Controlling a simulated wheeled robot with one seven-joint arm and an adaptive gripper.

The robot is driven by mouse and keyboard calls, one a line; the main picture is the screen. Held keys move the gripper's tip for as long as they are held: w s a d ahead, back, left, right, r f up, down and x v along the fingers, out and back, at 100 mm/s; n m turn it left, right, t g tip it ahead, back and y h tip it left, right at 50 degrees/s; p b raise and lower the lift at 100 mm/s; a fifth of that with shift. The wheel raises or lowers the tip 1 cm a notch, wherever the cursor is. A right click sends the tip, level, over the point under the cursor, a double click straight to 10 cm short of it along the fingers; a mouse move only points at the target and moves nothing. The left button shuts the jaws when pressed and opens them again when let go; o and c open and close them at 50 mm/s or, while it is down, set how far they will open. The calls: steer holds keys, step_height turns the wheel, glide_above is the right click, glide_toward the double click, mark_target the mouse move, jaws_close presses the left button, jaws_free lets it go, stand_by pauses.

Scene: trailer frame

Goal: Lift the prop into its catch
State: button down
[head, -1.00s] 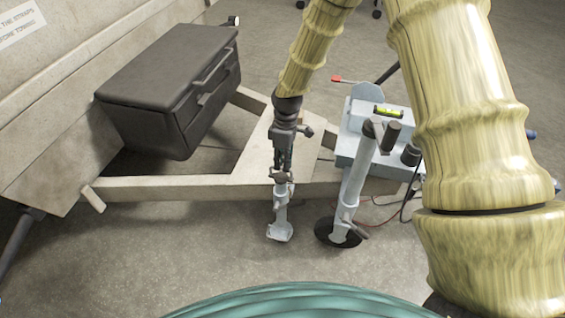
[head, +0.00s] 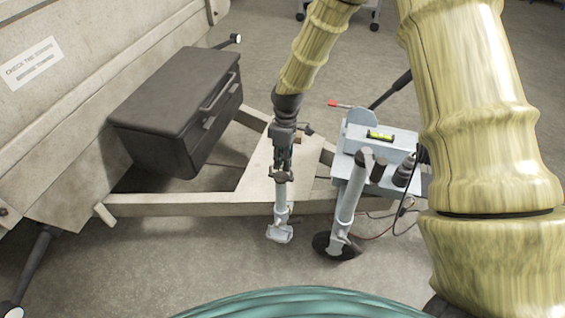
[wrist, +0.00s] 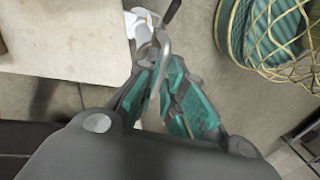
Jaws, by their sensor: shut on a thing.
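The prop (head: 281,215) is a pale grey leg with a flat foot, beside the trailer's drawbar (head: 160,206). My gripper (head: 282,168) is at the prop's upper part, with its jaws closed on it. In the wrist view, the teal fingers of my gripper (wrist: 163,85) close around a grey metal loop at the top of the prop, and the pale prop (wrist: 143,28) shows beyond them. The foot appears roughly level, and I cannot tell its gap from the floor. I cannot make out the catch; my gripper and wrist cover that area.
A jockey wheel (head: 335,245) on a pale post stands just right of the prop. A grey coupling housing (head: 385,150) with a spirit level, red-tipped lever and loose cables is behind it. A dark toolbox (head: 175,105) sits left. Floor in front is clear.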

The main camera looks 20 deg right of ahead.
steer(key=shift+r, duration=0.5)
steer(key=c, duration=1.5)
jaws_free()
steer(key=shift+f, duration=0.3)
steer(key=r, duration=0.4)
steer(key=w+d+r, duration=0.1)
steer(key=r, duration=0.3)
steer(key=w+r, duration=0.1)
steer(key=r, duration=0.3)
steer(key=shift+d, duration=0.15)
steer(key=shift+f, duration=0.1)
